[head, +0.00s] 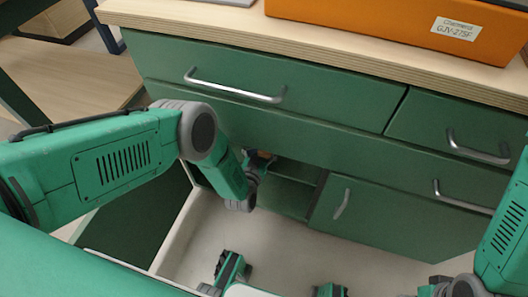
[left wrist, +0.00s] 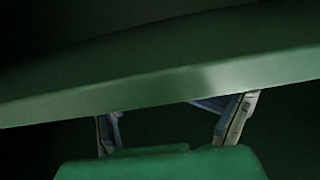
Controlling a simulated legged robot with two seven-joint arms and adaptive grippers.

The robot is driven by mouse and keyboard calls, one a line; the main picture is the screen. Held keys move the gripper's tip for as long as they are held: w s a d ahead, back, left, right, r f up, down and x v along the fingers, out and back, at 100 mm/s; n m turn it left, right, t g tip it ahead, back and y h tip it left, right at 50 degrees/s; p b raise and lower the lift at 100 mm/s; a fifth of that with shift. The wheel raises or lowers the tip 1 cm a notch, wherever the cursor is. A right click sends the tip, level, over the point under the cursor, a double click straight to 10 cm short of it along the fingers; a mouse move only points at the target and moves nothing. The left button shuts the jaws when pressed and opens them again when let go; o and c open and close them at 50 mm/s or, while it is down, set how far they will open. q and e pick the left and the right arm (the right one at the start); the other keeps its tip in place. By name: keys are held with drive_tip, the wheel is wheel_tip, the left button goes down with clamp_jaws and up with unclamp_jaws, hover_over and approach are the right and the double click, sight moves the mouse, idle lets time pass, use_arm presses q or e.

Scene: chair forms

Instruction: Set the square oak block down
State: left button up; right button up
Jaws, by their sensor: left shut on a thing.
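My left arm reaches down from the left in the head view, into an open compartment of the green cabinet. My left gripper (left wrist: 170,122) shows in the left wrist view as two grey fingers, partly hidden behind a green edge. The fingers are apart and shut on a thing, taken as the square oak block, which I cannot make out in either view. In the head view the gripper is mostly hidden behind my arm, at the compartment opening. My right arm shows at the right edge, but its gripper is not in view.
The green cabinet (head: 270,62) has metal-handled drawers and a door (head: 345,208) beside the open compartment (head: 288,188). A green edge (left wrist: 170,85) crosses close over the left fingers. An orange bin (head: 385,22) stands on the worktop (head: 200,18). Pale floor lies below.

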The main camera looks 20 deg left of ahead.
use_arm(q)
drive_tip(key=shift+d, duration=0.15)
drive_tip(key=o, duration=1.6)
drive_tip(key=shift+o, duration=0.2)
drive_tip(key=s+r+p, duration=0.2)
drive_tip(key=s+p, duration=0.3)
drive_tip(key=s, duration=0.7)
drive_tip(key=shift+a+p, duration=0.2)
drive_tip(key=shift+p, duration=0.1)
drive_tip(key=shift+w, duration=0.1)
